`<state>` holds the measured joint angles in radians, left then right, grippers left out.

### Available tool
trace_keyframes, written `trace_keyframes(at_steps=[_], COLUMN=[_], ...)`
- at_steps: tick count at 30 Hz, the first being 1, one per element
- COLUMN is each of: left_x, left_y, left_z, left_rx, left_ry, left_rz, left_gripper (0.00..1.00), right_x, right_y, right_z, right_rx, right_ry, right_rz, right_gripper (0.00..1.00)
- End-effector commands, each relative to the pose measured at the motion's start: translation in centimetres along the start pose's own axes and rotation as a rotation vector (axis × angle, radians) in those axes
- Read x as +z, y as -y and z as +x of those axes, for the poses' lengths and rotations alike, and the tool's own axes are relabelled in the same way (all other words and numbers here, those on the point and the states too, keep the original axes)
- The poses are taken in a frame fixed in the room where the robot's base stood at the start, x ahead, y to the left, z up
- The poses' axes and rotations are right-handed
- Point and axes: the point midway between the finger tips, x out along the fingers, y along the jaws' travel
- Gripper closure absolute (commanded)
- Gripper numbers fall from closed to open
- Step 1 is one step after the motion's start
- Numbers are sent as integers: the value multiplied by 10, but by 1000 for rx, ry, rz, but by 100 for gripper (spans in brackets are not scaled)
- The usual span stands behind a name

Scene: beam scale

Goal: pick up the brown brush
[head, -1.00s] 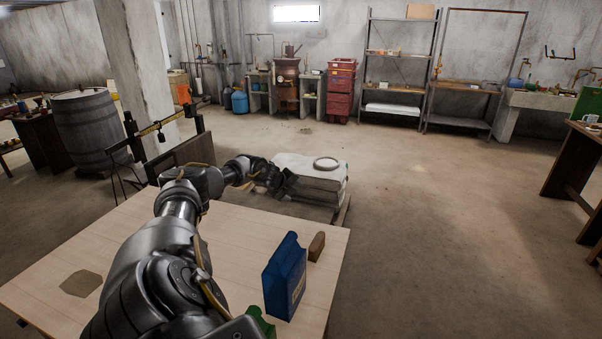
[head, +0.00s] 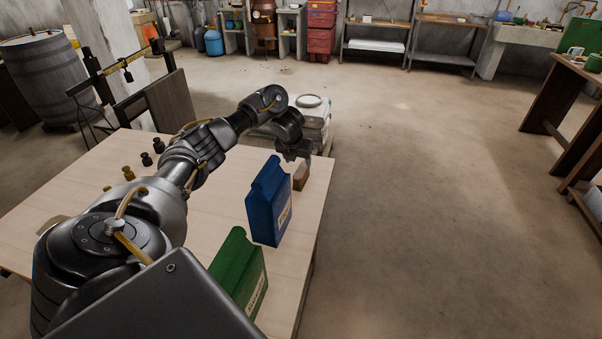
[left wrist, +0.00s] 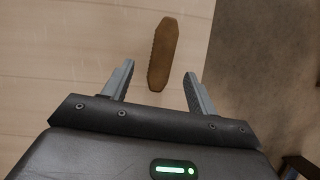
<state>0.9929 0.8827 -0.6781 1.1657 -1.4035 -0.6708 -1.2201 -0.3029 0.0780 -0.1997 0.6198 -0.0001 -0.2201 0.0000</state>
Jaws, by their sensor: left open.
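The brown brush (head: 301,175) stands on the light wooden table (head: 215,255) near its right edge, just behind the blue bag. In the left wrist view the brush (left wrist: 163,52) is a long brown shape with rounded ends, lying between and mostly ahead of the fingertips, touching neither. My left gripper (head: 294,155) is above and just behind the brush in the head view. Its two fingers show spread and empty in the left wrist view (left wrist: 158,75). My right gripper is not in view.
A blue bag (head: 268,205) stands close in front of the brush, and a green bag (head: 238,272) stands nearer. Several small weights (head: 146,160) are at the table's far left. A beam scale (head: 125,66) stands beyond. Free floor lies right of the table.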

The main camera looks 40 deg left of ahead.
Motion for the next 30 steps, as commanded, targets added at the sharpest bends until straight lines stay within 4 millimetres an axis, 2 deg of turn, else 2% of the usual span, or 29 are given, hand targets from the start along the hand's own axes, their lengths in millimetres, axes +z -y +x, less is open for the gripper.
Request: trace_keyframes(at_steps=[4, 12, 21, 30], left_x=[0, 0, 1, 1], left_y=[0, 1, 5, 5], left_z=[17, 26, 68, 74], left_rx=[0, 1, 1, 1], left_ry=[-1, -1, -2, 1], left_rz=[-2, -3, -4, -1], left_gripper=[42, 42, 42, 42], right_x=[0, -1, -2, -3], right_y=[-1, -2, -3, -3], right_z=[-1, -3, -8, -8], right_rx=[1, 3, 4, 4], right_ry=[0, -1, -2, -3], right_rz=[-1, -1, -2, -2], right_gripper=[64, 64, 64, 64])
